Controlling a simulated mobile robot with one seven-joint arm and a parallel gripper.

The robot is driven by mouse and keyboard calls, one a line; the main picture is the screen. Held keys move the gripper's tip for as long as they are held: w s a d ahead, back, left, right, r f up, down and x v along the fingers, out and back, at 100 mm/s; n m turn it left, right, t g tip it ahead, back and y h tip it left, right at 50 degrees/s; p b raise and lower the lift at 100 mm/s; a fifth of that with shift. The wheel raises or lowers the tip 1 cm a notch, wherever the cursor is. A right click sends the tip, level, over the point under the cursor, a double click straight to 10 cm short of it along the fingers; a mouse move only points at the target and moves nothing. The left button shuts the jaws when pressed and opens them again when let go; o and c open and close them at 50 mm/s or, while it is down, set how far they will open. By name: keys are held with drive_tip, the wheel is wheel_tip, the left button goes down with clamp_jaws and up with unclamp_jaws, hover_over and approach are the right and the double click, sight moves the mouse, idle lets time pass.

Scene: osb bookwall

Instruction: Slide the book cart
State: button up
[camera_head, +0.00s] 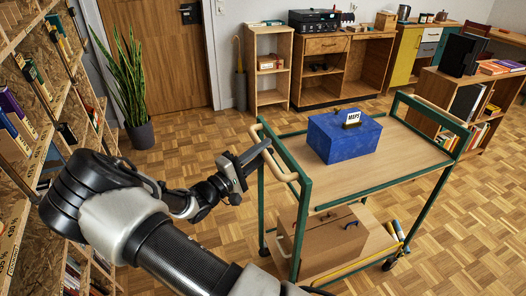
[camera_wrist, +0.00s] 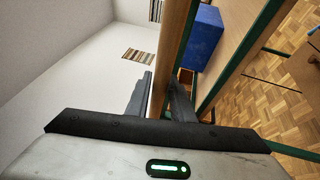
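The book cart (camera_head: 395,165) has a green frame and two wooden shelves, and stands upright on the parquet. A wooden push handle (camera_head: 288,176) is on its left end; it also shows in the wrist view (camera_wrist: 171,45). My gripper (camera_head: 262,151) is at the far part of this handle. In the wrist view my fingers (camera_wrist: 160,95) lie on either side of the wooden bar, close against it, and appear shut on it. The finger contact is partly hidden in the head view. A blue box (camera_head: 335,140) with a "MAPS" label stands on the top shelf.
A brown box (camera_head: 325,240) sits on the cart's lower shelf with rolled items beside it. A bookcase (camera_head: 470,110) stands close on the right, and shelves (camera_head: 30,130) line the left. A potted plant (camera_head: 142,133) stands near the door. Floor behind the cart is clear.

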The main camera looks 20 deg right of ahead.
clamp_jaws()
drive_tip(key=shift+a, duration=0.15)
